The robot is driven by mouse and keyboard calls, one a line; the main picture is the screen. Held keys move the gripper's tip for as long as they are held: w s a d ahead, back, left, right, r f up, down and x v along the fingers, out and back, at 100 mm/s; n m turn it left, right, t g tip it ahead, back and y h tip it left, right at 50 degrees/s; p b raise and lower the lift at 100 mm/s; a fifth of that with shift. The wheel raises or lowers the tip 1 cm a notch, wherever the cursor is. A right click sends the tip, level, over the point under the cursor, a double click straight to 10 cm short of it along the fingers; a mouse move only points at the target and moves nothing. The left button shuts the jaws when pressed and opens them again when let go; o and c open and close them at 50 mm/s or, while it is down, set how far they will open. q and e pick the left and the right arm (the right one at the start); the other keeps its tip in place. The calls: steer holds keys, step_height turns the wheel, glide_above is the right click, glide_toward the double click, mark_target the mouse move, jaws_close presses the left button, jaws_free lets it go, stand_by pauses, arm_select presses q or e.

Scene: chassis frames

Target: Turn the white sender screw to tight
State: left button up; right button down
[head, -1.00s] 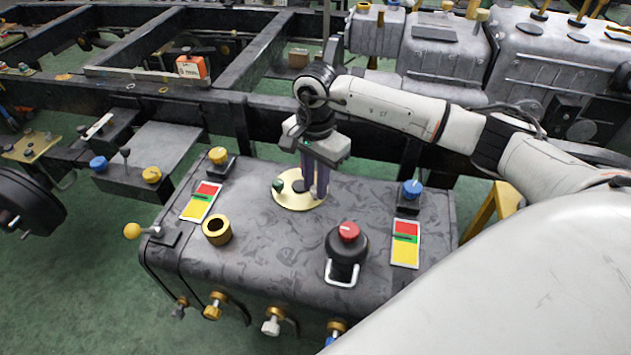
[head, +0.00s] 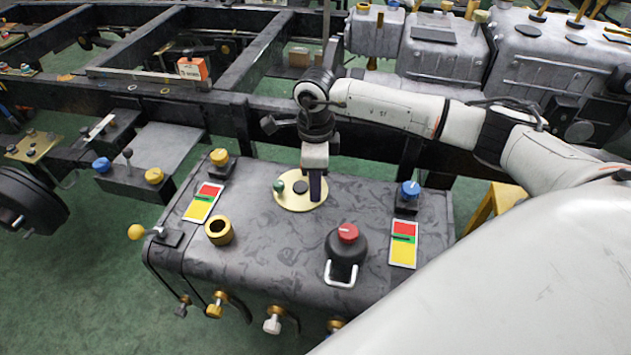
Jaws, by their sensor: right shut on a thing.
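The round cream sender plate (head: 290,203) lies on top of the dark grey tank (head: 270,245). A green knob (head: 278,187) stands at its left and a dark round cap (head: 300,187) near its middle. My right gripper (head: 316,197) points straight down onto the right part of the plate, its dark purple fingers seen nearly edge-on. It is shut on the white sender screw, which the fingers hide. How far the screw is turned cannot be seen. My left gripper is not in view.
Around the plate stand an open brass neck (head: 219,231), a black cap with red top (head: 346,250), a yellow knob (head: 219,160) and a blue knob (head: 410,190). Two red-yellow indicator cards (head: 203,204) (head: 403,245) lie on the tank. A dark chassis rail (head: 275,115) runs behind.

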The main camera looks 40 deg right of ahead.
steer(key=shift+m, duration=1.2)
steer(key=c, duration=1.6)
jaws_free()
steer(key=shift+o, duration=0.2)
steer(key=shift+r, duration=0.15)
step_height(320, 180, up, 10)
steer(key=p, duration=0.1)
